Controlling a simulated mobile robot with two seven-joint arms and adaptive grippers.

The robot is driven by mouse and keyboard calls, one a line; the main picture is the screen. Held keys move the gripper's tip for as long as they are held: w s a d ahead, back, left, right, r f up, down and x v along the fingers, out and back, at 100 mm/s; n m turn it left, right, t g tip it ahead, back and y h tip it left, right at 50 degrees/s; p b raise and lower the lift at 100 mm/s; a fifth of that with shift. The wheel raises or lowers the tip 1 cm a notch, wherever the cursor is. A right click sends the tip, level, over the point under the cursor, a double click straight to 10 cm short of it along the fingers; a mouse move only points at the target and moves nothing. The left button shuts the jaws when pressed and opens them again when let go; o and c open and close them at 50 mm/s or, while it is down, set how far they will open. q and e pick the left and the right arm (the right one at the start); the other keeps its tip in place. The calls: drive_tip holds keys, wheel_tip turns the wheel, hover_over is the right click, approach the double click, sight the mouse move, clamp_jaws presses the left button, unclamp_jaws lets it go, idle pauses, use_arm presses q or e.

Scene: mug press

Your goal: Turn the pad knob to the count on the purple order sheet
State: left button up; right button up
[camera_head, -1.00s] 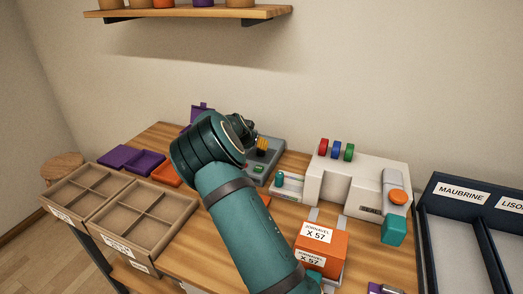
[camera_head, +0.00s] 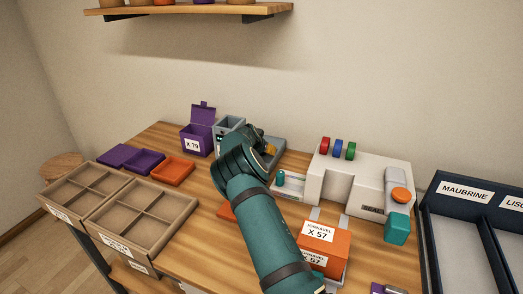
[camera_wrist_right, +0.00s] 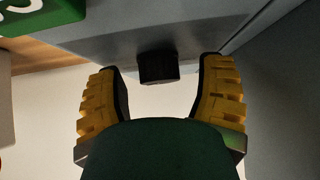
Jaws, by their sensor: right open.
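My right arm reaches over the table in the head view, and its gripper (camera_head: 270,149) is at the grey machine (camera_head: 277,160), hiding much of it. In the right wrist view, the right gripper (camera_wrist_right: 160,72) is open, with a yellow ridged finger on each side of a small black knob (camera_wrist_right: 158,69). The knob sticks out of a grey face, with visible gaps to both fingers. A purple open-lidded box (camera_head: 196,138) at the back left carries a white label reading X 79. I cannot make out a separate purple order sheet. My left gripper is out of view.
A green block (camera_wrist_right: 40,14) with a white mark is beside the knob. A white machine (camera_head: 362,180) stands right of the arm, and an orange box (camera_head: 322,245) labelled JORNAVEL X 57 is in front. Divided trays (camera_head: 140,222) and small purple and orange trays (camera_head: 173,171) lie left.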

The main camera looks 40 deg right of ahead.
clamp_jaws()
drive_tip(key=shift+s, duration=0.1)
drive_tip(key=shift+d+n+t+y, duration=0.1)
drive_tip(key=shift+n+t+y, duration=0.5)
drive_tip(key=shift+n, duration=0.5)
drive_tip(key=shift+n+t+y+b, duration=0.4)
drive_tip(key=shift+n+t, duration=0.2)
drive_tip(key=shift+n, duration=0.4)
